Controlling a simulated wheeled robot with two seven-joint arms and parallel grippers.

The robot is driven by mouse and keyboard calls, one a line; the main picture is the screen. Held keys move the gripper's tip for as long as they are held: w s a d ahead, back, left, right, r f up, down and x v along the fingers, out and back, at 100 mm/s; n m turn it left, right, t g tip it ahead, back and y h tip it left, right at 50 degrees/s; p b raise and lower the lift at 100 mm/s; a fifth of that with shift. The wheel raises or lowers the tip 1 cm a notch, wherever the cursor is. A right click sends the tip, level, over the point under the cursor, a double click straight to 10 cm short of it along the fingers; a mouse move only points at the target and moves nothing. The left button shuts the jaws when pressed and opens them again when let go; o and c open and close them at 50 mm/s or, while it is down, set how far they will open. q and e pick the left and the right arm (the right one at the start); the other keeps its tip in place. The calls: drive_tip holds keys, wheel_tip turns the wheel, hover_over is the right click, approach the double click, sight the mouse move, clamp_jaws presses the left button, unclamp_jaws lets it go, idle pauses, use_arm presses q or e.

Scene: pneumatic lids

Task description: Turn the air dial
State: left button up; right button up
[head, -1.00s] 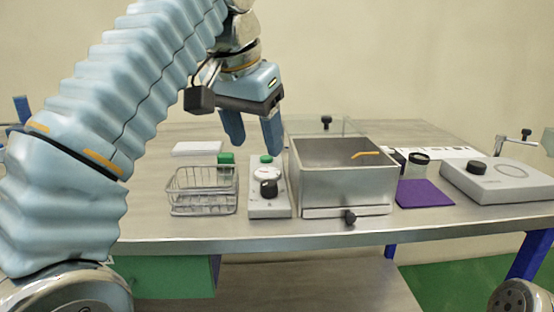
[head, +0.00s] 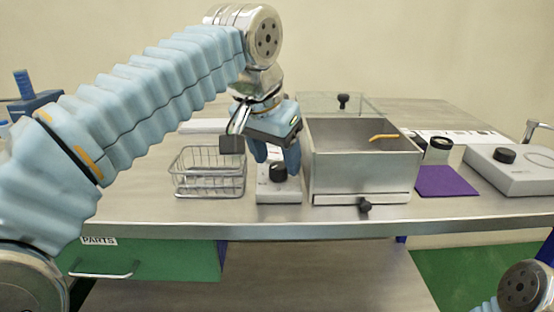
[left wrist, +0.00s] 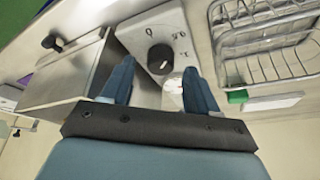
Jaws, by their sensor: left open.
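The air dial is a black knob with a white pointer mark (head: 279,173) on a light grey control box (head: 278,197). In the left wrist view the dial (left wrist: 160,58) shows with printed marks around it, and a round white gauge (left wrist: 173,86) sits beside it. My left gripper (head: 277,162) points down over the box, fingers apart and empty. In the left wrist view the fingertips (left wrist: 159,68) lie on either side of the dial in the picture; I cannot tell whether they are level with it. My right gripper is out of view.
A wire basket (head: 208,178) stands left of the control box. A metal bin (head: 362,178) with a front knob and an orange handle stands close on its right. Further right are a purple mat (head: 448,181) and a grey device with a knob (head: 515,172). The front table strip is clear.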

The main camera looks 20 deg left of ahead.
use_arm(q)
drive_tip(key=shift+w+f, duration=0.25)
drive_tip(key=shift+f, duration=0.45)
drive_tip(key=c, duration=1)
